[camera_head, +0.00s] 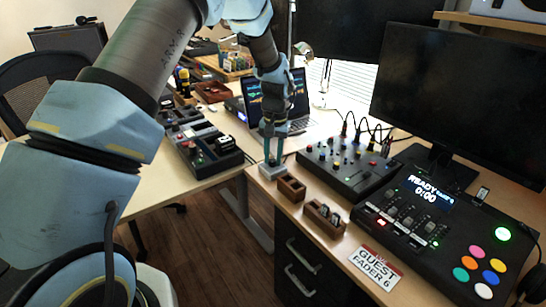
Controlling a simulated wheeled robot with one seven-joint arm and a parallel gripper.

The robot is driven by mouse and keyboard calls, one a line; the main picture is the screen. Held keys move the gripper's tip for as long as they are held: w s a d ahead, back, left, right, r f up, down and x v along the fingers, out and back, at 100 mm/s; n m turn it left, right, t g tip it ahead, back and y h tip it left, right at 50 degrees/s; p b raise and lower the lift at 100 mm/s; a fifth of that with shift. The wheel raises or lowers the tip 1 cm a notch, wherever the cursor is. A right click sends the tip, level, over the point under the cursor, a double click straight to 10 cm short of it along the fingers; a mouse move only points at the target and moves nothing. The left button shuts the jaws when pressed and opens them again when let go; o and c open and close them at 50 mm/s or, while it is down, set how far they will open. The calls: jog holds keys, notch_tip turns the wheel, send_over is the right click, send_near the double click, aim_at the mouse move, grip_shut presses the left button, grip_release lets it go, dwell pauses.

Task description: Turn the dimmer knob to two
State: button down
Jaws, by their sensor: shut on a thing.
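My gripper (273,160) points straight down at the near left corner of the right-hand desk. Its fingers are shut just above a small grey box (271,174), on what appears to be the dimmer knob. The knob itself is hidden between the fingers, and its pointer and any numbers on the box are too small to read. The box stands on the desktop by its left edge.
Two small wooden trays (291,189) (325,219) sit to the right of the grey box. A black mixer (345,170) with several knobs is behind them. A console (435,225) with coloured buttons, a "GUEST FADER 6" card (376,267) and a monitor (455,100) stand further right.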

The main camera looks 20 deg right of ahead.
aim_at(273, 161)
jog(key=m, duration=0.5)
jog(key=shift+m, duration=0.3)
jog(key=shift+m+p, duration=0.55)
jog(key=shift+m, duration=1.65)
jog(key=c, duration=0.6)
grip_release()
notch_tip(273, 161, up, 11)
jog(key=b, duration=0.1)
jog(key=shift+s+b, duration=0.35)
jog(key=shift+f, duration=0.1)
